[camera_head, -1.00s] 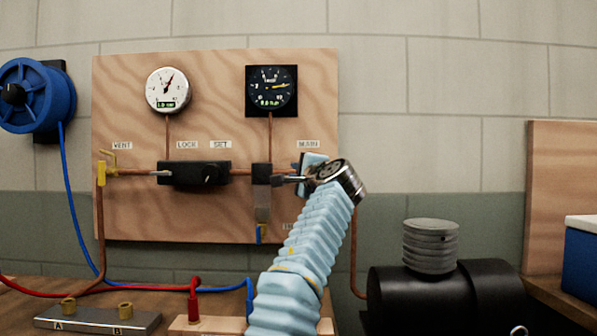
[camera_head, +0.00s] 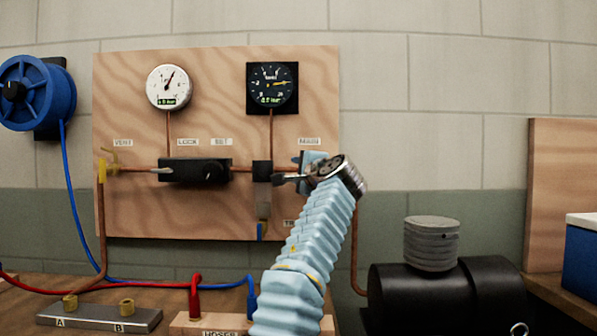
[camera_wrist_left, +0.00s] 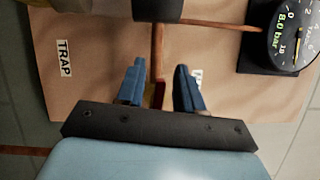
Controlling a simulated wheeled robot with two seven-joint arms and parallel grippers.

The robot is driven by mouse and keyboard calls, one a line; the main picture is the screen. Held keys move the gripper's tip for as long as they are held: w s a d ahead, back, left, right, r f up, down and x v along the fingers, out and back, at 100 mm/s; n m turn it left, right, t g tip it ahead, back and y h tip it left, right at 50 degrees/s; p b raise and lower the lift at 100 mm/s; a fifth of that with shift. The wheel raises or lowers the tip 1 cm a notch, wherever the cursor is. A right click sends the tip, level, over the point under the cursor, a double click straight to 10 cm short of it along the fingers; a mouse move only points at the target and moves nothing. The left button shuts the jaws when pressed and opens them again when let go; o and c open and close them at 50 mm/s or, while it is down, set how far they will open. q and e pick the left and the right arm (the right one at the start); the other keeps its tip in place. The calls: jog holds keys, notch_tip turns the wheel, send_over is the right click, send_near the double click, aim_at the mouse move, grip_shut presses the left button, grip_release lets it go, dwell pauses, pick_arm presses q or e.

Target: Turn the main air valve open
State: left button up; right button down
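The main air valve sits on the pipe under the MAIN label (camera_head: 309,141) on the wooden panel. In the head view my left gripper and wrist cover most of it. My left gripper (camera_head: 308,166) is at the valve, right of the black pipe fitting (camera_head: 262,173). In the left wrist view its two blue fingers (camera_wrist_left: 159,82) are spread apart. My right gripper is not in view.
The panel (camera_head: 215,110) carries a white gauge (camera_head: 169,87), a black gauge (camera_head: 271,88), a black regulator (camera_head: 195,170) and a yellow vent valve (camera_head: 109,163). A black tank (camera_head: 440,295) stands at lower right. Red and blue hoses lie on the bench below.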

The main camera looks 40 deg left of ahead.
pick_arm(q)
jog(key=shift+d, duration=0.1)
jog(key=shift+s+d+f+b, duration=0.15)
jog(key=shift+d+b, duration=0.1)
jog(key=shift+b, duration=0.15)
jog(key=b+v, duration=0.5)
jog(key=v, duration=0.8)
jog(key=shift+b, duration=0.4)
jog(key=shift+o, duration=0.3)
jog(key=shift+s, duration=0.1)
